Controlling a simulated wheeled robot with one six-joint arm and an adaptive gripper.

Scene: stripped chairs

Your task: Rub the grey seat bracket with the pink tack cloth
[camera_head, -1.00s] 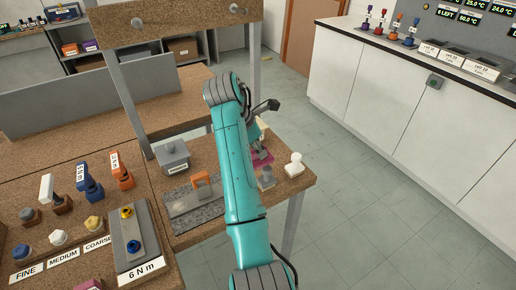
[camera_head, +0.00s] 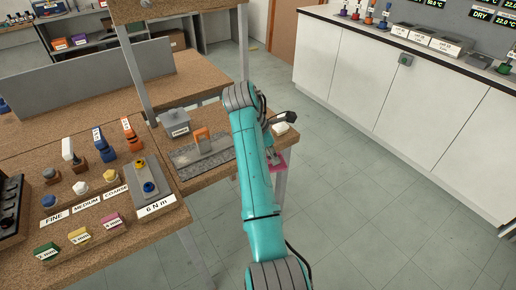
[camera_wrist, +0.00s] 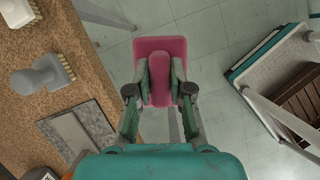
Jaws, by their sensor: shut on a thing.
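The pink tack cloth (camera_wrist: 160,50) is a pink pad between the fingers of my gripper (camera_wrist: 160,82) in the wrist view. My gripper is shut on it and holds it over the floor, just off the bench edge. In the head view the cloth (camera_head: 283,161) shows beside my gripper (camera_head: 274,158), partly hidden by my arm. A flat grey piece (camera_head: 207,149) with an orange clamp lies on a mottled slab on the bench. It may be the grey seat bracket, but I cannot be sure. Its end (camera_wrist: 68,132) seems to show in the wrist view, apart from the cloth.
A grey brush (camera_wrist: 45,76) and a cream brush (camera_wrist: 18,12) stand near the bench edge. A grey lidded box (camera_head: 174,122) is at the back. Floor (camera_head: 350,200) right of the bench is clear.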

